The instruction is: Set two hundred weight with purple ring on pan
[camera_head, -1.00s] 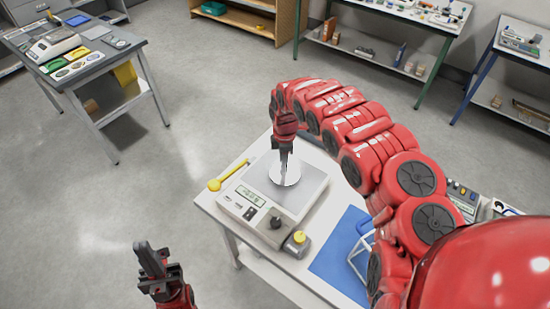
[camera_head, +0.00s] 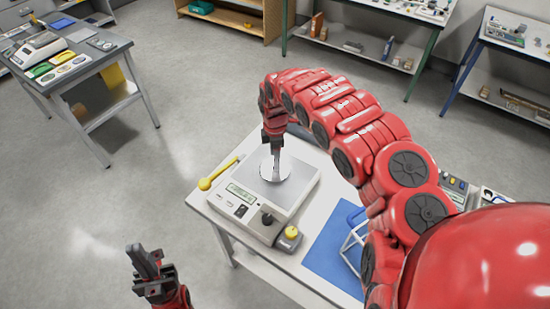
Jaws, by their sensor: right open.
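The balance (camera_head: 237,208) stands on the white table, with a square grey pan (camera_head: 299,184) on top. A pale, shiny round piece (camera_head: 267,174) sits on the pan directly under my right gripper (camera_head: 275,152). I see no purple ring on it; its upper part is hidden by the gripper, so I cannot tell if it is the two hundred weight. My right gripper points down over it with open jaws, close above or around its top. My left gripper (camera_head: 146,262) is low at the left, off the table, holding nothing that I can see.
A yellow-handled tool (camera_head: 217,174) lies left of the balance. A blue mat (camera_head: 327,262) with a pale frame lies to the right, partly behind my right arm. Open floor lies left.

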